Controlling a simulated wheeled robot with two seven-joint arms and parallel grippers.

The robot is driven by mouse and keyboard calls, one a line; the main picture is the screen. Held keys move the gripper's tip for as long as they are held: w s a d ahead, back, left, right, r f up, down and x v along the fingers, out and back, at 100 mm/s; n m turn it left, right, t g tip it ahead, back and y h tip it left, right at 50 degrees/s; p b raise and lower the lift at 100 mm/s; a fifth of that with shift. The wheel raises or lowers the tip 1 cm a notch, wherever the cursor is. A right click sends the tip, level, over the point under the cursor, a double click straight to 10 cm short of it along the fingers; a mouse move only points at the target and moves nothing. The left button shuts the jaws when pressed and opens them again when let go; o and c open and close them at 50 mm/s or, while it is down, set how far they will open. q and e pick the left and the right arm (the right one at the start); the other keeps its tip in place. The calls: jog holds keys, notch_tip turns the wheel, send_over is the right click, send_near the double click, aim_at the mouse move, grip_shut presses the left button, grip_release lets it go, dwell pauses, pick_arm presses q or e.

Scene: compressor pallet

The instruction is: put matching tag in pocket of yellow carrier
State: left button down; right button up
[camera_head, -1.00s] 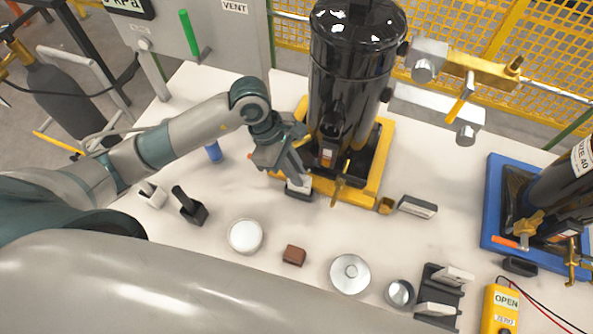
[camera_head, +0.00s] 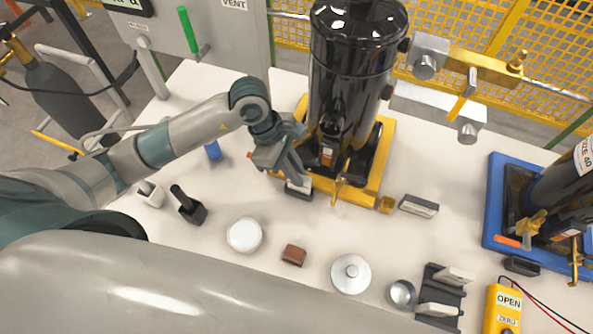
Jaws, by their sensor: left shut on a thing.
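The yellow carrier (camera_head: 372,186) stands at the back middle of the white table and bears a tall black compressor (camera_head: 350,75). My left gripper (camera_head: 297,176) is at the carrier's front left edge, shut on a small white tag (camera_head: 299,188). The tag is at a dark pocket (camera_head: 304,194) on the carrier's front; the gripper partly hides both, and I cannot tell how deep the tag sits. Another tag holder (camera_head: 418,206) lies right of the carrier. White tags (camera_head: 438,309) stand in a black rack (camera_head: 447,290) at the front right. My right gripper is not in view.
A blue carrier (camera_head: 495,200) with another black compressor stands at the right. A white round dish (camera_head: 244,235), a brown block (camera_head: 293,255), a metal disc (camera_head: 350,273) and a metal cup (camera_head: 401,294) lie in front. A yellow meter (camera_head: 503,308) is at the front right.

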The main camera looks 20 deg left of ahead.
pick_arm(q)
jog(key=shift+s+a+f+b, duration=0.1)
jog(key=shift+a+f+b, duration=0.15)
jog(key=shift+f+b, duration=0.3)
jog(key=shift+a+f, duration=0.1)
jog(key=shift+f, duration=0.15)
jog(key=c, duration=1.7)
grip_release()
jog(key=shift+a, duration=0.1)
jog(key=c, duration=0.4)
jog(key=shift+d+r+p, duration=0.25)
jog(key=shift+r+p, duration=0.15)
jog(key=shift+r, duration=0.55)
jog(key=shift+d+r+p, duration=0.2)
jog(key=shift+r+p, duration=0.15)
jog(key=shift+r, duration=0.55)
jog(key=shift+r+p, duration=0.95)
jog(key=shift+r, duration=0.95)
